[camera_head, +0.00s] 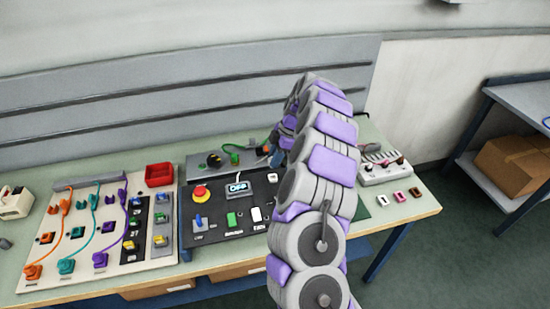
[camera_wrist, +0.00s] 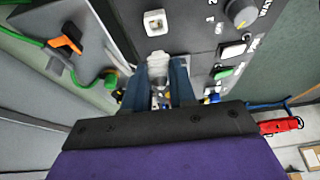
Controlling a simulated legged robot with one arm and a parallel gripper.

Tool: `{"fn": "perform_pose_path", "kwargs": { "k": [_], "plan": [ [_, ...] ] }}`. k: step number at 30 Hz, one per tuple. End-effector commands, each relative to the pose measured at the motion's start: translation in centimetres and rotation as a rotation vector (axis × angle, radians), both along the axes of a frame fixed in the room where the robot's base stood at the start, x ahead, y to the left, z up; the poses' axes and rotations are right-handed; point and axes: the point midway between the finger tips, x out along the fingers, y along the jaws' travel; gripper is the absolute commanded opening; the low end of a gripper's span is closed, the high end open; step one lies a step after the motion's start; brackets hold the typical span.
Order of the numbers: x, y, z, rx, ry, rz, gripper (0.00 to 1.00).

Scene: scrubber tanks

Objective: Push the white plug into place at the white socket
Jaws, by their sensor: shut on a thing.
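In the wrist view, my gripper (camera_wrist: 158,82) has its two blue fingers shut on the white plug (camera_wrist: 158,62), which shows between and just past the fingertips. The white socket (camera_wrist: 155,22), a pale square with a dark centre, sits on the dark panel beyond the plug. A visible gap in the picture separates plug and socket; its depth is hard to judge. In the head view, my gripper (camera_head: 272,152) is mostly hidden behind my arm, near the back right of the dark panel, and the plug cannot be made out.
The dark panel (camera_head: 210,232) carries a red button (camera_head: 200,193), a display and switches. A red bin (camera_head: 159,175) and a cable board (camera_head: 90,262) stand left.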

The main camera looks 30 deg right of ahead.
Motion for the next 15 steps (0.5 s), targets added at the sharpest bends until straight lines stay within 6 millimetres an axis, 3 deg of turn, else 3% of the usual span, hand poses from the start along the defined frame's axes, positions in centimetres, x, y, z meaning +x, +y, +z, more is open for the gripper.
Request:
{"fn": "perform_pose_path", "kwargs": {
  "k": [15],
  "plan": [
    [-0.1, 0.0, -2.9, 0.001, 0.003, 0.0, 0.0]
  ]
}}
